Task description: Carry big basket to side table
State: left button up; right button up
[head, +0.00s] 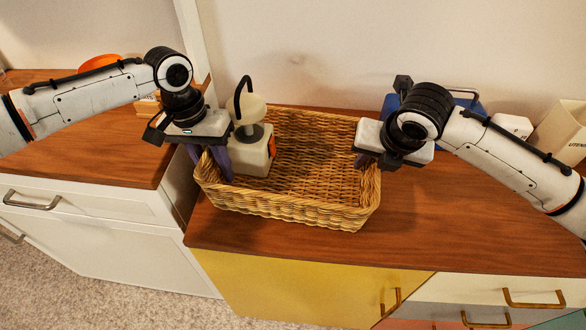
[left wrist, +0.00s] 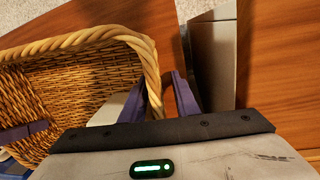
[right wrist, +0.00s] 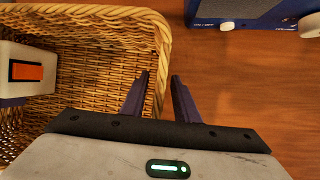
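The big basket (head: 290,208) is a woven wicker basket standing on the wooden top of the coloured cabinet. It holds a pale dispenser-like object (head: 252,150) with a dark curved handle, at its left end. My left gripper (head: 210,160) is at the basket's left end. In the left wrist view its fingers (left wrist: 160,95) are apart, one on each side of the rim (left wrist: 150,62). My right gripper (head: 369,162) is at the right end. In the right wrist view its fingers (right wrist: 160,92) also straddle the rim (right wrist: 161,50). Contact with the rim is hard to see.
A lower white cabinet with a wooden top (head: 85,150) stands to the left, with a narrow gap between. A blue object (head: 466,103) and a cream utensil holder (head: 562,130) stand behind and right of the basket. The wood right of the basket (head: 460,220) is clear.

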aim_at(211, 154)
pick_arm(q)
jog(key=shift+f, duration=0.15)
pick_arm(e)
jog(key=shift+f, duration=0.15)
pick_arm(q)
grip_shut()
pick_arm(e)
grip_shut()
jog(key=shift+w, duration=0.1)
